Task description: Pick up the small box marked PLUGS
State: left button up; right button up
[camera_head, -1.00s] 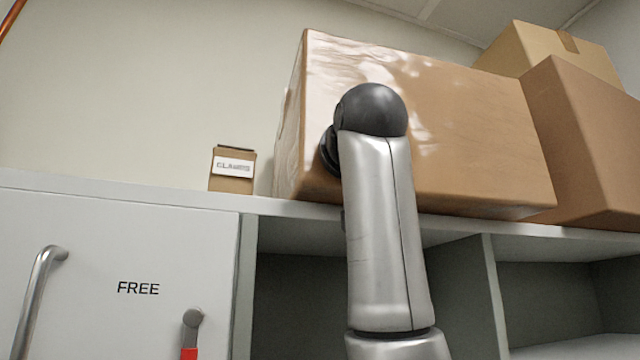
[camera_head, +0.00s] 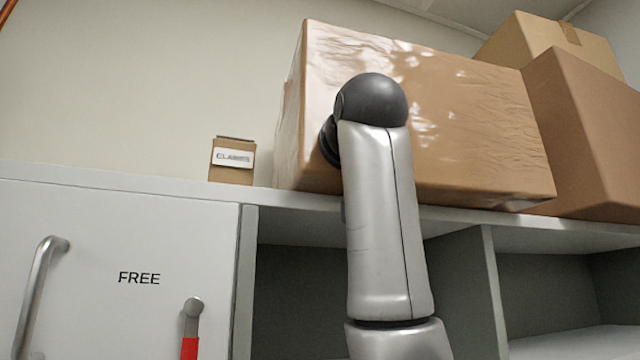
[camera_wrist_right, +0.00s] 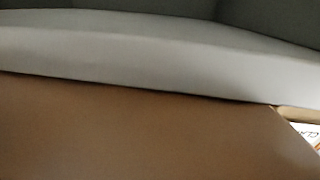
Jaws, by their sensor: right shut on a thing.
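No box that I can read as PLUGS shows in either view. One small brown box (camera_head: 232,160) stands upright on the cabinet top in the head view; its white label is blurred and seems to begin with CLA. A sliver of a labelled box (camera_wrist_right: 305,130) also shows at the right edge of the right wrist view. An arm of mine rises in front of the large wrapped box in the head view. Neither gripper's fingers show in any view.
A large wrapped brown box (camera_head: 480,130) stands on the cabinet top (camera_head: 120,184), right of the small box. More cartons (camera_head: 590,140) stand at the far right. Below are a white door marked FREE (camera_head: 138,278), a red-ended lever (camera_head: 191,325) and open compartments (camera_head: 300,290).

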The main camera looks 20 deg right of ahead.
jog(key=shift+r, duration=0.25)
jog(key=shift+c, duration=0.2)
jog(key=shift+r, duration=4.8)
